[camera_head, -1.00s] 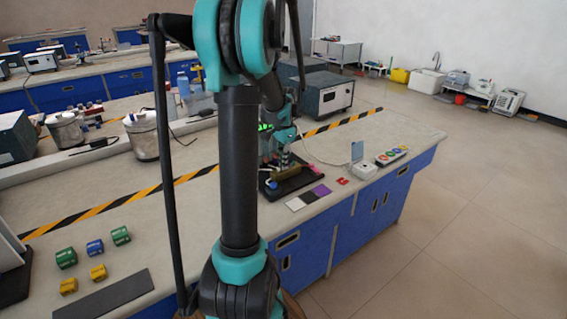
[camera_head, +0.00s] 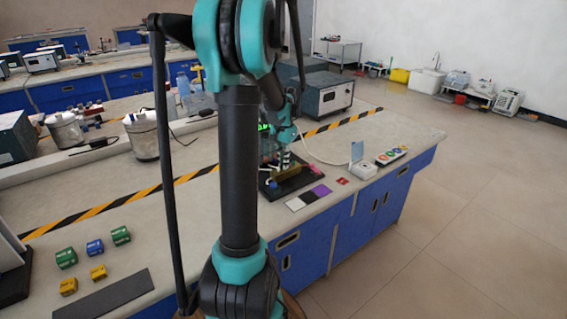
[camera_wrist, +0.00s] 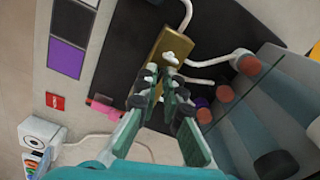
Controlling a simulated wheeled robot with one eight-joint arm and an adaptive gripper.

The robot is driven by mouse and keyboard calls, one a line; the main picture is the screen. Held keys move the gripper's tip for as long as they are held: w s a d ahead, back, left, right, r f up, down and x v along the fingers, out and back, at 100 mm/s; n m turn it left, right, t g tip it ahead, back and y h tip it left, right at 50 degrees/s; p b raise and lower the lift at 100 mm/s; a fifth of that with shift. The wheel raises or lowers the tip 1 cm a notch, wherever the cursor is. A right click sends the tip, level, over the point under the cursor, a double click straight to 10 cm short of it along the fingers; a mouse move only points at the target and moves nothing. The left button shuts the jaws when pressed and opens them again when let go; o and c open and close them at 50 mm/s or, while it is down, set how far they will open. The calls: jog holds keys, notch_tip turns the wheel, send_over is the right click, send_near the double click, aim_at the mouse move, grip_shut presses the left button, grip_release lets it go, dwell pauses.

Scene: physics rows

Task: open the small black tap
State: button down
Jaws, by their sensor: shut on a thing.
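A brass block (camera_wrist: 165,38) with white pipes sits on a dark board. In the head view the block (camera_head: 290,172) shows small, below my gripper (camera_head: 284,158). In the wrist view my gripper (camera_wrist: 160,78) has both fingertips at the near end of the block, below a small white handle (camera_wrist: 178,49). The fingers are closed in on something small between the tips. I take it to be the small black tap, but the dark finger pads mostly hide it and its angle cannot be told.
Reddish round knobs (camera_wrist: 246,65) on a grey unit stand close to the right of the fingers. A pink piece (camera_wrist: 104,105) lies left of them. White, dark and purple squares (camera_head: 308,197) and a white box (camera_head: 363,171) are on the bench.

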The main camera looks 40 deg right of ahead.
jog(key=c, duration=1.6)
grip_release()
jog(key=shift+c, duration=0.2)
notch_tip(320, 180, up, 12)
